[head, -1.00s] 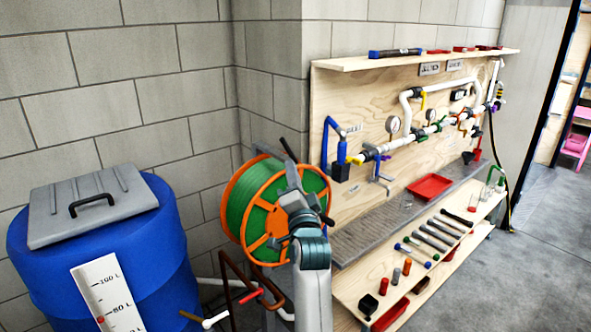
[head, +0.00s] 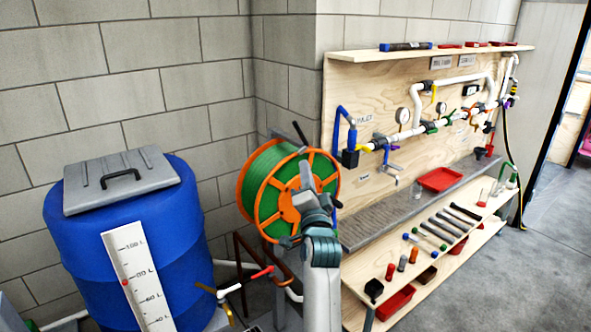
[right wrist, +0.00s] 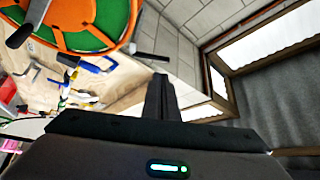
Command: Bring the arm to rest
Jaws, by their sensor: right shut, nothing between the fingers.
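My right arm rises from the bottom of the head view, with my right gripper (head: 306,168) at its top, in front of the hose reel. The gripper points up and is empty. In the right wrist view the fingers (right wrist: 160,90) are together, with nothing between them. The orange and green hose reel (head: 262,190) is behind the gripper in the head view; it also fills the top left of the right wrist view (right wrist: 85,42). I cannot tell the exact gap between gripper and reel. My left gripper is not in view.
A blue barrel (head: 135,235) with a grey lid (head: 120,181) stands left. A wooden bench (head: 350,285) with tools, a red tray (head: 440,179) and a pipe panel (head: 345,95) stand right. A pipe with a red-handled valve (head: 262,272) is low beside my arm. Open floor lies far right.

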